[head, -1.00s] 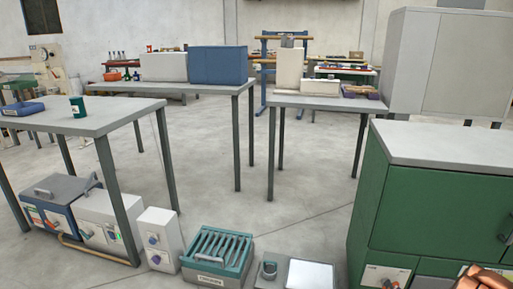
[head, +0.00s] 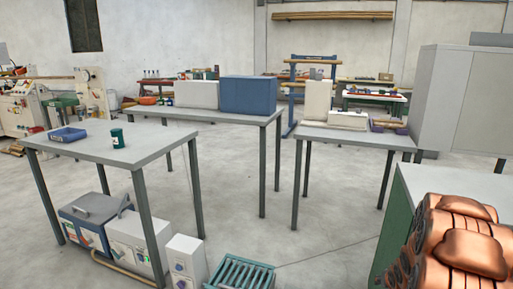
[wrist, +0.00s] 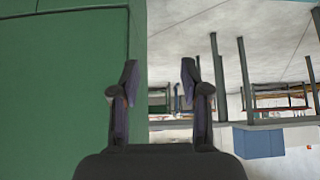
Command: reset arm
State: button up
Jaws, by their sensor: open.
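My gripper (wrist: 159,78) shows in the wrist view with its two dark fingers apart and nothing between them. The wrist picture is upside down, with table legs pointing up. A green cabinet (wrist: 65,85) fills its left side and ends just behind the left finger. My gripper is not visible in the head view.
In the head view the green cabinet's pale top (head: 440,180) is at right. A grey table (head: 165,145) holds a blue tray (head: 68,134) and a green cup (head: 117,139). Another table (head: 258,117) carries a blue box (head: 248,95). Open floor (head: 235,185) lies between the tables.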

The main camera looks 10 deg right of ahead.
jog(key=s+a+r+n+g+p, duration=0.1)
jog(key=a+r+p, duration=0.1)
jog(key=a+r, duration=0.45)
jog(key=s+a+r+g+p, duration=0.1)
jog(key=s+a+r+p, duration=0.15)
jog(key=a+r, duration=0.35)
jog(key=s+a+r+n+g+y+p, duration=0.4)
jog(key=s+a+r+p, duration=0.8)
jog(key=s+a+r, duration=1.2)
jog(key=s+a+n+g, duration=0.1)
jog(key=s+a+g, duration=0.1)
jog(key=shift+s+a, duration=0.3)
jog(key=shift+c, duration=0.4)
